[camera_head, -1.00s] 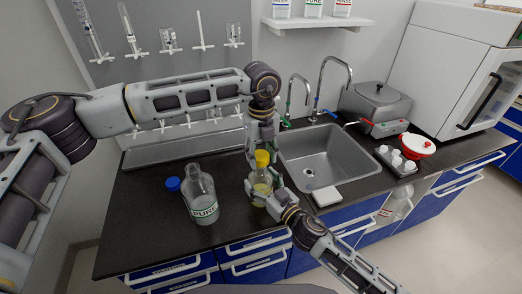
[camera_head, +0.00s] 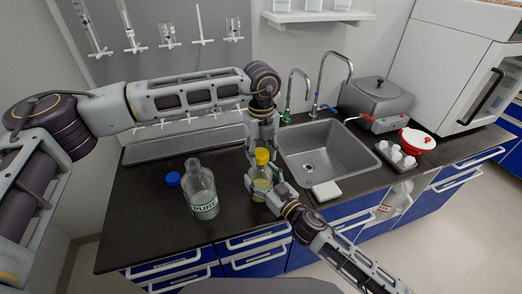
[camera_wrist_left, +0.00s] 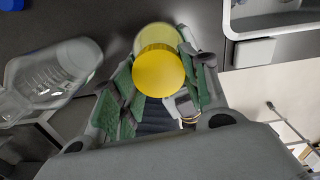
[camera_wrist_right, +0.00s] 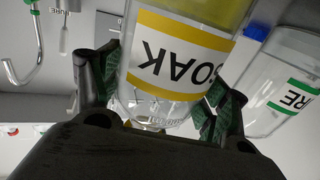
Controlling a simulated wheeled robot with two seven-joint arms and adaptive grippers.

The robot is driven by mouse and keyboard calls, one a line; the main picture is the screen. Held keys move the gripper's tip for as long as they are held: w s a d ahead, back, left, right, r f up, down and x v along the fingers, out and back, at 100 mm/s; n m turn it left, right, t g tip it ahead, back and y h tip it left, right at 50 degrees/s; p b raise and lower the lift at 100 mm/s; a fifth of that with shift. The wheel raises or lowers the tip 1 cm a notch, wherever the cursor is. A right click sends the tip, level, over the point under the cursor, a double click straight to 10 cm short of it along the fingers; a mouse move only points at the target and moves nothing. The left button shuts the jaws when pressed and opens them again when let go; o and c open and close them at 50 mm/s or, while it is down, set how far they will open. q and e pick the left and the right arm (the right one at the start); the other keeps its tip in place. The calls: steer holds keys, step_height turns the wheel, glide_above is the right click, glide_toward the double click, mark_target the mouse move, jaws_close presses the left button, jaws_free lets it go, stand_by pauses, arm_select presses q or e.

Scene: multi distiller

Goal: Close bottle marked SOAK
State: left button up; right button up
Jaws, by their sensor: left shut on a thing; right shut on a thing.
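The bottle marked SOAK (camera_wrist_right: 180,60) has a yellow-bordered label and yellowish contents. In the head view the bottle (camera_head: 261,184) stands upright over the counter beside the sink. My right gripper (camera_wrist_right: 155,90) is shut around its body. The yellow cap (camera_head: 262,156) is at the top of the bottle. My left gripper (camera_wrist_left: 155,80) comes from above and is shut on the cap, which shows between its green-padded fingers in the left wrist view (camera_wrist_left: 158,70). I cannot tell whether the cap is seated on the neck, or whether the bottle touches the counter.
A clear bottle marked PURE (camera_head: 201,190) stands open to the left, with a blue cap (camera_head: 173,179) beside it. The sink (camera_head: 327,155) with taps lies to the right. A white block (camera_head: 326,191) lies at the counter's front edge. The counter's left part is clear.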

arm_select(q)
steer(key=shift+f, duration=0.8)
stand_by(0.9)
